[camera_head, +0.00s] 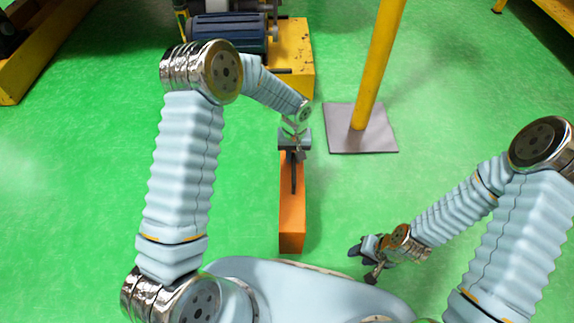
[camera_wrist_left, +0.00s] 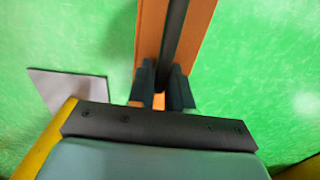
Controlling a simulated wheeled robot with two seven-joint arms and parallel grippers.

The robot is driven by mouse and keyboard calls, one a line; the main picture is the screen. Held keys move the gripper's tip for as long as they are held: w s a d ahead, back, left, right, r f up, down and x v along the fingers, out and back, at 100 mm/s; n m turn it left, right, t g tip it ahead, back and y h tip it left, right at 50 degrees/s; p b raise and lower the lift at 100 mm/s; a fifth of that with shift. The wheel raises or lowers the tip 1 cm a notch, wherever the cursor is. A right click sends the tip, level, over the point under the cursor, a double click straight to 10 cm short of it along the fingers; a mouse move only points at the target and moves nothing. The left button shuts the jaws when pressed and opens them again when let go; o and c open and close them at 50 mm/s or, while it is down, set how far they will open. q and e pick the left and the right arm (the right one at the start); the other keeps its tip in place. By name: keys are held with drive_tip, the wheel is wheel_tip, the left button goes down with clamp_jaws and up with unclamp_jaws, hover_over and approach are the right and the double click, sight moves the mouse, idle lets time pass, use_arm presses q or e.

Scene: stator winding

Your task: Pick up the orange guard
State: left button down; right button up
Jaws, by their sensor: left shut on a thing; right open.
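The orange guard (camera_head: 291,215) is a long narrow orange piece with a dark bar along its middle. In the head view it extends from my left gripper (camera_head: 293,153) down toward my body. My left gripper is shut on it at its far end. In the left wrist view the dark bar of the guard (camera_wrist_left: 175,40) runs between the two dark fingers (camera_wrist_left: 167,88), with orange surface on both sides. I cannot tell whether the guard touches the floor. My right gripper (camera_head: 362,262) is open and empty at the lower right, apart from the guard.
A yellow post (camera_head: 378,60) stands on a grey base plate (camera_head: 345,140) right of my left gripper. A blue motor-like machine (camera_head: 228,32) on a yellow base (camera_head: 294,60) is at the back. Yellow structures edge the upper corners. Green floor is clear around the guard.

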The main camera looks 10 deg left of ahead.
use_arm(q)
drive_tip(key=w+d+r, duration=0.5)
drive_tip(key=w+d, duration=0.1)
drive_tip(key=w, duration=0.2)
drive_tip(key=shift+w+r, duration=0.3)
drive_tip(key=shift+r, duration=0.1)
idle(0.5)
